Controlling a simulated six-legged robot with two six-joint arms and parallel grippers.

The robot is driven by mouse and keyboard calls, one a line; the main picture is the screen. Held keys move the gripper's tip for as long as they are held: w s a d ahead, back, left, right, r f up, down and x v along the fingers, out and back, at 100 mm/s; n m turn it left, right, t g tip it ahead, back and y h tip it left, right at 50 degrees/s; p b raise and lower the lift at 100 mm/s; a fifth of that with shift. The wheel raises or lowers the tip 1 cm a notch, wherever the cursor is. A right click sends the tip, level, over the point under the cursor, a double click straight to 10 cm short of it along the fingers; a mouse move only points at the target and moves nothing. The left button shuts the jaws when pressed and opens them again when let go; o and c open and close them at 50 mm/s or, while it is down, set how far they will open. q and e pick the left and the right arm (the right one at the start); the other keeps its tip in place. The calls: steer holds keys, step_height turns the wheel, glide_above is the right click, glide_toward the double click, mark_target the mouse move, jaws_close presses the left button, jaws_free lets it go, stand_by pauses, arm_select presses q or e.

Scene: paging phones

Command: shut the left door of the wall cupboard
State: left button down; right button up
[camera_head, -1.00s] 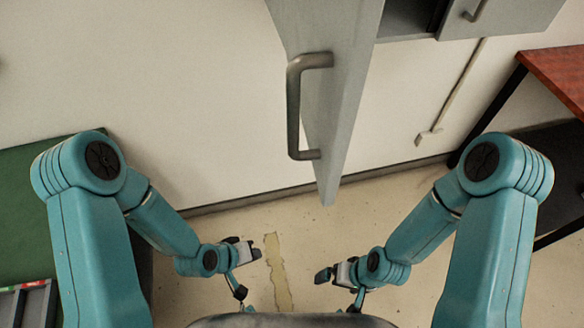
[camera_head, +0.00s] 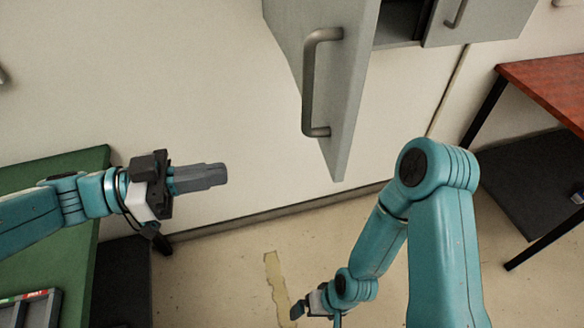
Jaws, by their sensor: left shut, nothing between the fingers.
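The grey wall cupboard (camera_head: 400,24) is at the top of the view. Its left door (camera_head: 352,85) stands wide open, swung out from the wall toward me, with a bar handle (camera_head: 309,85) on its left-facing side. The right door (camera_head: 480,20) looks shut. My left gripper (camera_head: 222,174) is shut and empty, pointing right, to the left of the open door and apart from it. My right gripper (camera_head: 298,308) is low over the floor, below the door; its fingers are small and partly hidden, so I cannot tell its state.
A green-topped table (camera_head: 85,165) stands at the left with a grey tray (camera_head: 45,308) on it. A red-brown table (camera_head: 550,85) with black legs is at the right. The wall between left gripper and door is clear.

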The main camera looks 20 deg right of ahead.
arm_select(q)
steer(key=s+r, duration=0.1)
steer(key=r, duration=0.1)
steer(key=p, duration=0.2)
glide_toward(328, 155)
steer(key=shift+m, duration=0.3)
steer(key=d, duration=0.5)
steer(key=shift+s+d+r, duration=0.1)
steer(key=shift+s+d, duration=0.05)
steer(key=shift+d, duration=0.4)
steer(key=shift+s+d, duration=0.15)
steer(key=shift+d, duration=0.25)
